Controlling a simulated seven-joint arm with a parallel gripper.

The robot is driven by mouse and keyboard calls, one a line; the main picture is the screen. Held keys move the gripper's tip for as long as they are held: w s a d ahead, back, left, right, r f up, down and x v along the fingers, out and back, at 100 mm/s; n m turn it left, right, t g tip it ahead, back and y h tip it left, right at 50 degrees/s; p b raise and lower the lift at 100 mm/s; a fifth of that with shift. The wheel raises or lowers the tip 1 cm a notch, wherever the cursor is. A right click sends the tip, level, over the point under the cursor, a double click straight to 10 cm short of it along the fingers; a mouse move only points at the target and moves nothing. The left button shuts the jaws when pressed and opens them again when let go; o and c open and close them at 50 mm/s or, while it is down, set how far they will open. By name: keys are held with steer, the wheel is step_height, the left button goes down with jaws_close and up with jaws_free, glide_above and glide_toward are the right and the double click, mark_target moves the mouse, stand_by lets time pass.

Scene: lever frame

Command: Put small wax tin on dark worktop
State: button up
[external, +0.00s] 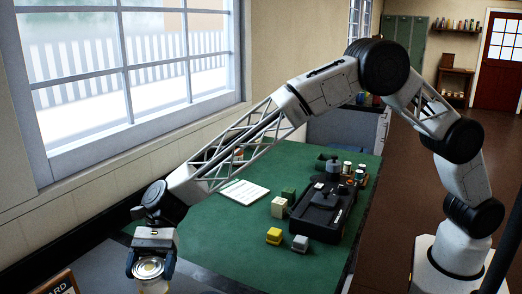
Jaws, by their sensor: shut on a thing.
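The small wax tin (149,268), round with a pale gold and white top, is at the lower left of the external view. My gripper (150,264) is shut on it, with a finger on each side. The tin's underside is hidden, and I cannot tell whether it touches the surface below. A dark grey worktop (98,262) spreads under and around the gripper, left of the green surface. Its near part is cut off by the picture's bottom edge.
The green surface (215,245) carries a black tray (318,215), a yellow block (274,236), a grey block (300,243), a cream block (279,207) and a white sheet (244,191). A wooden-framed sign (60,284) stands at the lower left corner. The window wall runs along the left.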

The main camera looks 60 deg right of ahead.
steer(key=shift+w, duration=0.1)
stand_by(0.3)
steer(key=shift+f, duration=1.7)
steer(key=shift+f, duration=0.1)
steer(key=o, duration=1.1)
steer(key=shift+c, duration=0.2)
steer(key=v, duration=1.2)
